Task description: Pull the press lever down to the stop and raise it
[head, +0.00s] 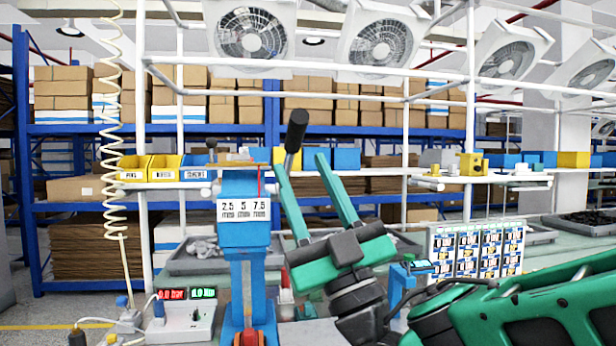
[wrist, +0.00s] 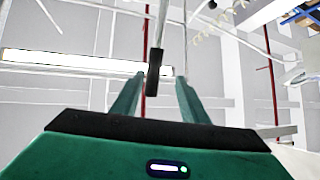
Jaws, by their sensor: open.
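The blue press (head: 245,232) stands left of centre in the head view, with a white label plate on its head. Its lever has a black grip (head: 296,131) on a thin metal rod and points up, leaning slightly right. My green gripper (head: 300,163) is open and tilted upward, its two fingers apart, right of the press head. The left fingertip overlaps the lower part of the lever in the picture. In the wrist view the black grip (wrist: 153,73) appears between the two fingers (wrist: 158,82), with visible gaps on both sides. Contact cannot be told.
A box with red and green displays (head: 187,320) sits left of the press. Yellow bins (head: 150,169) line a shelf behind. A panel of labelled meters (head: 476,250) stands to the right. White frame rails (head: 300,80) and fans cross above.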

